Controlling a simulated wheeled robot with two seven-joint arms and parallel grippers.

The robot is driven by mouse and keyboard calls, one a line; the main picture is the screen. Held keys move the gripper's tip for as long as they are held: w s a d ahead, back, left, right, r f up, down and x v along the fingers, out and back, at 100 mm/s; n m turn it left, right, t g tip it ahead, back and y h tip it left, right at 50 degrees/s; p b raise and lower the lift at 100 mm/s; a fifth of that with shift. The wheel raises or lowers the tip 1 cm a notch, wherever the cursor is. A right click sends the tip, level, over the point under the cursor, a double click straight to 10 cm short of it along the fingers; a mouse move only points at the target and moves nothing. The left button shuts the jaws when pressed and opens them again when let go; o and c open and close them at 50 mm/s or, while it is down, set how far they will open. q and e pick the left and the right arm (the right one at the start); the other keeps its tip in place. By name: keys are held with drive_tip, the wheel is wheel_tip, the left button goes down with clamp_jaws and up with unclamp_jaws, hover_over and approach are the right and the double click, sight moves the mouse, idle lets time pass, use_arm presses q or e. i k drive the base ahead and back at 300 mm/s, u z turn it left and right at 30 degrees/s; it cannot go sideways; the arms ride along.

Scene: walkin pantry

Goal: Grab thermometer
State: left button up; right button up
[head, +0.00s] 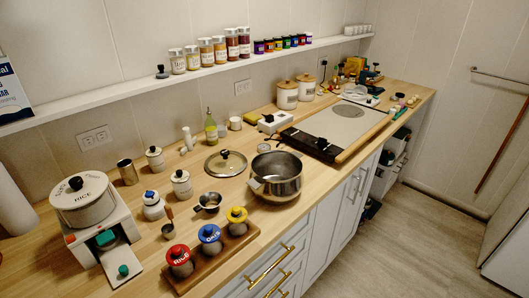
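I cannot clearly pick out a thermometer on the wooden counter (330,190). A small round pale item with a dark rim (264,148) lies behind the steel pot (276,178), but it is too small to identify. The pot stands open near the middle of the counter, with a glass lid (226,162) lying to its left. Neither of my grippers is in view.
A rice dispenser (85,205) stands at the left. Canisters with red (180,260), blue (210,237) and yellow (238,220) lids sit on a board near the front edge. A cooktop (345,125) lies right of the pot. A shelf of jars (205,55) hangs above.

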sight(262, 147)
drive_tip(key=z, duration=1.6)
drive_tip(key=i, duration=2.1)
drive_tip(key=u, duration=3.6)
